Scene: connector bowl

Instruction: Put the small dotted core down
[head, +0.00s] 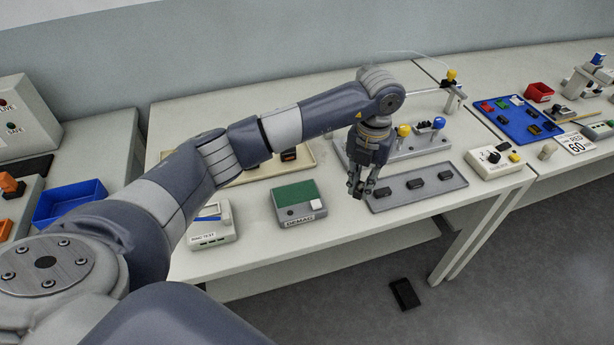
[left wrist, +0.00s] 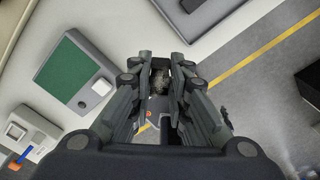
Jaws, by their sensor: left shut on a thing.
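My left gripper (head: 361,190) is shut and points down above the table, just left of the grey tray (head: 384,206). In the left wrist view its fingers (left wrist: 161,95) close around a small dark grey, speckled piece (left wrist: 160,80), which I take to be the small dotted core. The fingers hide most of it, and its dots cannot be made out clearly. In the head view the piece is too small and dark to tell from the fingertips. Several black pieces sit in a row on the grey tray. My right gripper is not in view.
A green-topped device (head: 296,195) stands left of the gripper, also seen in the left wrist view (left wrist: 70,72). A white tester (head: 211,225) stands further left. A fixture with yellow and blue knobs (head: 403,131) stands behind. A black object (head: 405,294) lies on the floor.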

